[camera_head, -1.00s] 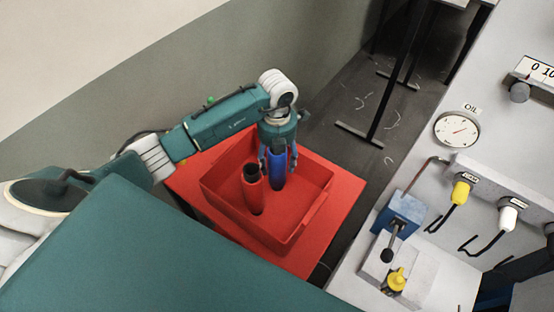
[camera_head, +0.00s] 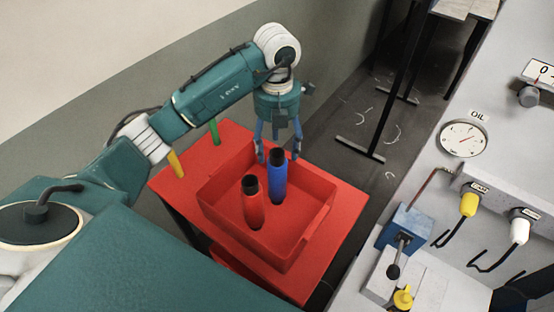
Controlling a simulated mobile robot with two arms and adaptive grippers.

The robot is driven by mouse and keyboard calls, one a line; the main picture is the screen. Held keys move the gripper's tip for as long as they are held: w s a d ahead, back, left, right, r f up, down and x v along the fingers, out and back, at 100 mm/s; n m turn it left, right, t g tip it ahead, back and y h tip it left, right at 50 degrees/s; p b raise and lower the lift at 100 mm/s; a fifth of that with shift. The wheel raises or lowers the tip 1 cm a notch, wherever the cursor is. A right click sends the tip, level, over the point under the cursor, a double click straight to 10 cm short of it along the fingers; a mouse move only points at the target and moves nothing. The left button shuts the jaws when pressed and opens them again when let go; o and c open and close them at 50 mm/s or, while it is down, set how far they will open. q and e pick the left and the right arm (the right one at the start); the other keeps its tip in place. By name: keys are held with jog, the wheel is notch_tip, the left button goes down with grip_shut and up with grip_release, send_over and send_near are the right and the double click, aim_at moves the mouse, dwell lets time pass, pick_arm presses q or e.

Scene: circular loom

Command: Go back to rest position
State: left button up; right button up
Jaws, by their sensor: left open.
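My left gripper (camera_head: 278,155) is open and empty, pointing down above the far side of a red tray (camera_head: 215,205). A blue cylinder with a black top (camera_head: 278,182) stands in the tray, just below and in front of the fingertips. A red cylinder with a black top (camera_head: 254,208) stands in the tray to the left of the blue one. Whether a finger still touches the blue cylinder is hard to tell. My right gripper does not show.
The tray rests on a red table (camera_head: 345,205). A yellow cylinder (camera_head: 175,164) and a green cylinder (camera_head: 214,132) stand on its far left part. At the right is a grey machine with an oil gauge (camera_head: 464,138), a blue block (camera_head: 403,228) and yellow (camera_head: 468,205) and white (camera_head: 519,231) knobs.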

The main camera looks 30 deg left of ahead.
pick_arm(q)
jog(key=shift+r, duration=0.4)
